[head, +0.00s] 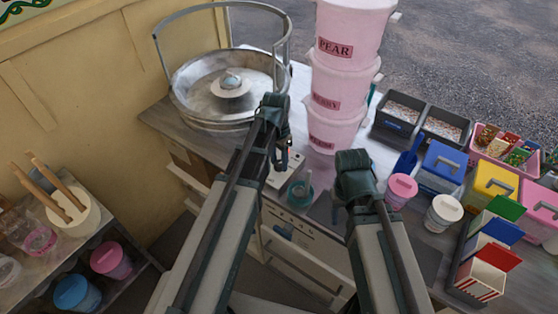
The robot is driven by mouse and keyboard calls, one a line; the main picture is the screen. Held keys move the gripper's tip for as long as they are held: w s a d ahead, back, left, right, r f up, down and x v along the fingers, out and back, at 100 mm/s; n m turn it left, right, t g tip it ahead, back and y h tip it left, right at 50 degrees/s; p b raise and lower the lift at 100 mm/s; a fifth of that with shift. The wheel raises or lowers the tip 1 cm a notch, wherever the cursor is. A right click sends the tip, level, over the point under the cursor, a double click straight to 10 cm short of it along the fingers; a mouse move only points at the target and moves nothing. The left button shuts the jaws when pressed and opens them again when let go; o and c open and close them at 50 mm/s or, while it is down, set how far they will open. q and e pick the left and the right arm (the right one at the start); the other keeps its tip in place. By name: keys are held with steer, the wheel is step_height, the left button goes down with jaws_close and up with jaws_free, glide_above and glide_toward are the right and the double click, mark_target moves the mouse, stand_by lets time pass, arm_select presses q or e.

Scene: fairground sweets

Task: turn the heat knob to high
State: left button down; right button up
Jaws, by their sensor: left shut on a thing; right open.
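My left gripper (281,157) reaches over the counter and is shut at a small pale box (284,174) in front of the metal floss bowl (200,88). The heat knob is not clearly visible; the fingers and wrist cover the spot where they close, so the knob's setting cannot be read. My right gripper (355,190) is open, over the counter right of the box. Its fingertips are mostly hidden behind its own wrist, and nothing shows in it.
Stacked pink tubs (336,130) rise behind the grippers. Lidded tubs (400,190), dark bins (400,122) and coloured boxes (494,182) crowd the right. A low shelf (92,245) is at left.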

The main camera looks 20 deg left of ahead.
mark_target(279, 161)
arm_select(q)
steer(key=m, duration=0.6)
steer(key=shift+m, duration=0.4)
stand_by(0.4)
steer(key=shift+c, duration=1.9)
jaws_free()
steer(key=shift+r, duration=0.1)
arm_select(e)
steer(key=shift+r, duration=0.1)
arm_select(q)
step_height(279, 161, up, 14)
steer(key=p, duration=1.3)
steer(key=shift+w+f+p, duration=0.25)
steer(key=shift+w+p, duration=0.05)
steer(key=shift+p, duration=0.05)
arm_select(e)
step_height(279, 161, up, 14)
steer(key=shift+f, duration=0.2)
arm_select(q)
steer(key=shift+a, duration=0.1)
